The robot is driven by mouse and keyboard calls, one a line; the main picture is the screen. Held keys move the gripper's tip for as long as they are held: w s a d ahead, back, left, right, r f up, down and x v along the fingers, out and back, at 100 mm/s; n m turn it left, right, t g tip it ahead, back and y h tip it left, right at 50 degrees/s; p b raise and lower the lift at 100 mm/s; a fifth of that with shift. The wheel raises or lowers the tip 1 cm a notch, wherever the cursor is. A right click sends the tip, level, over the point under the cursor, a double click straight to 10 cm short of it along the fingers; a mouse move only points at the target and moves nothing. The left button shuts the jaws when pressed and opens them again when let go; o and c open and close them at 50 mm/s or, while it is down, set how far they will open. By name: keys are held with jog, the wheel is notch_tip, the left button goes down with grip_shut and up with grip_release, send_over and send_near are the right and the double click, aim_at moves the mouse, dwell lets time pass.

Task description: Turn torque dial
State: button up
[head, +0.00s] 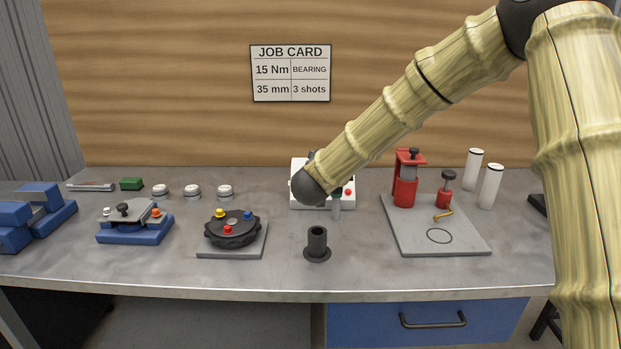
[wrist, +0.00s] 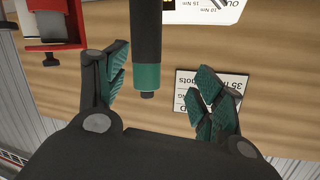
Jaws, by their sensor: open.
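The torque dial itself cannot be made out in either view. A white unit (head: 298,168) with a red button stands at the back middle of the bench, partly hidden by my arm. In the wrist view a white label (wrist: 205,12) marked 10 Nm and 15 Nm shows at the top edge. My gripper (wrist: 162,62) is open, its teal-padded fingers apart. A dark cylinder with a teal band (wrist: 147,45) reaches down between the fingers, with gaps visible on both sides.
The job card (head: 290,73) on the wall reads 15 Nm. A black upright tube (head: 317,242) stands in front of the white unit. A black rotary fixture (head: 232,230) sits left of it, and a grey plate (head: 455,240) with red tools right. Bench front is mostly clear.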

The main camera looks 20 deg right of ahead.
jog(key=w+a+f+m+g+y+b, duration=0.3)
jog(key=w+a+f+m+g+b, duration=0.1)
jog(key=w+a+g+b, duration=0.15)
jog(key=shift+t, duration=0.45)
jog(key=shift+a+x, duration=0.15)
jog(key=shift+x, duration=2.4)
jog(key=shift+a+x, duration=0.15)
jog(key=shift+x, duration=2.45)
jog(key=shift+f, duration=0.15)
jog(key=shift+c, duration=0.4)
jog(key=c, duration=0.9)
